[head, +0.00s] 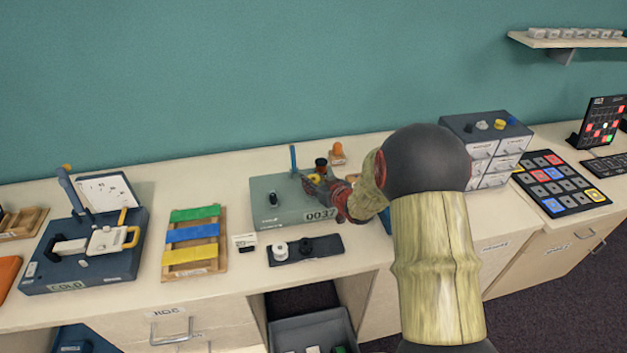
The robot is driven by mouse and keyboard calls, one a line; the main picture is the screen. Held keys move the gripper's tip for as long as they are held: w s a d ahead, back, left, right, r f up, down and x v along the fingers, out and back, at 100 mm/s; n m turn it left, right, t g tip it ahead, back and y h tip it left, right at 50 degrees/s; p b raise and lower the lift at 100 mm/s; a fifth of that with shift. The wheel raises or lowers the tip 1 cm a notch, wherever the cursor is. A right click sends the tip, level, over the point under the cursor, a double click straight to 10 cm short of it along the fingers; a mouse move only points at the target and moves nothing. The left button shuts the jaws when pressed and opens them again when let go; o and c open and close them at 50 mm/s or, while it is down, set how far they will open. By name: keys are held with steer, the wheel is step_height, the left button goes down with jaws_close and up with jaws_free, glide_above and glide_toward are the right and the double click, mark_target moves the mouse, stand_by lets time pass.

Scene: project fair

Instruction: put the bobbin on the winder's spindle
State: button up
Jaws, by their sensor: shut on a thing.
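The winder (262,207) is a grey-green box labelled 0037 on the counter, with a black knob and a blue upright post on top. My gripper (313,180) is over the right part of its top, reaching in from the right. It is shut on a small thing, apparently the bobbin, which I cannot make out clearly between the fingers. A small dark and orange piece (321,163) shows just behind the fingertips; I cannot tell whether it is held or on the winder. The spindle is not clearly visible; my gripper and arm cover that side.
A dark mat (328,249) in front holds a white spool (280,248) and a black one (305,246). An orange-topped piece (337,151) stands behind the winder. Left are a wooden rack (213,264) of coloured strips and a dark-blue device (92,269). A drawer cabinet (496,165) stands right.

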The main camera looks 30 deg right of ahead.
steer(key=shift+f, duration=0.2)
steer(key=shift+f+b, duration=0.2)
steer(key=shift+b, duration=0.15)
stand_by(0.4)
steer(key=o, duration=1)
steer(key=shift+s, duration=0.1)
steer(key=v, duration=1.2)
